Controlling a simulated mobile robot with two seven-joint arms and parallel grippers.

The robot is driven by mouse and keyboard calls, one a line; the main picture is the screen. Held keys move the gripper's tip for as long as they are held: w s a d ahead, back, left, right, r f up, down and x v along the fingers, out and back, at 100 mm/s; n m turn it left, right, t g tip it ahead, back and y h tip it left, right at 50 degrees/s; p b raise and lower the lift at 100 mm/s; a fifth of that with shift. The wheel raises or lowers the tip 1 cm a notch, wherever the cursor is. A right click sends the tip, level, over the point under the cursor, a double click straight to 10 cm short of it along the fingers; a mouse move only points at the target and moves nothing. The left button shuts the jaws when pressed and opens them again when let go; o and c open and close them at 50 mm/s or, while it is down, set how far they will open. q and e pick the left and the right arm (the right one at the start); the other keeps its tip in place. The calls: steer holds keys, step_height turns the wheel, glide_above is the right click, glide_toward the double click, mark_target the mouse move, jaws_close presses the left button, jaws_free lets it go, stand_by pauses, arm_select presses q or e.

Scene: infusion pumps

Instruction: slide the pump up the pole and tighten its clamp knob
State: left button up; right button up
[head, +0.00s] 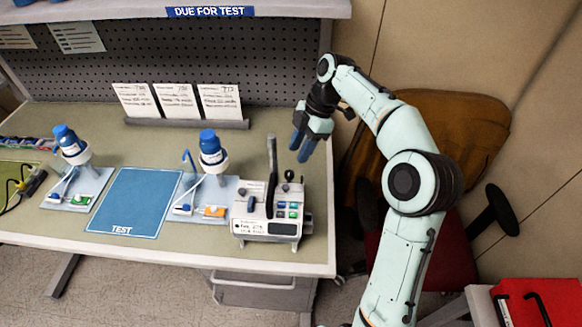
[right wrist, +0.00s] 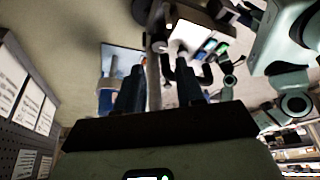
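The pump (head: 283,228) is a white box with green and blue buttons and a label on its front. It sits low, at the right front corner of the bench. A dark upright pole (head: 272,155) rises behind it. A black round knob (head: 289,175) stands at the pump's top right; I cannot tell for sure that it is the clamp knob. My right gripper (head: 302,148) has blue fingers, is open and empty, and hangs above and behind the pump, right of the pole. The pump (right wrist: 205,42) also shows in the right wrist view. My left gripper is not in view.
A blue TEST mat (head: 134,203) lies left of the pump. Two trays with blue-capped devices (head: 211,150) flank it. Cards (head: 178,103) stand at the back by the pegboard (head: 200,55). A brown chair (head: 440,125) stands right of the bench.

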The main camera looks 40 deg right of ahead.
mark_target(289, 173)
steer(key=b+x, duration=0.1)
steer(key=x, duration=0.5)
steer(key=shift+s+f, duration=0.15)
steer(key=shift+w+a+f, duration=0.2)
steer(key=shift+w+f, duration=0.05)
steer(key=shift+f, duration=0.25)
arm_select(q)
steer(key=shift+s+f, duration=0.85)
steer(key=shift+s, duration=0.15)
arm_select(e)
jaws_close()
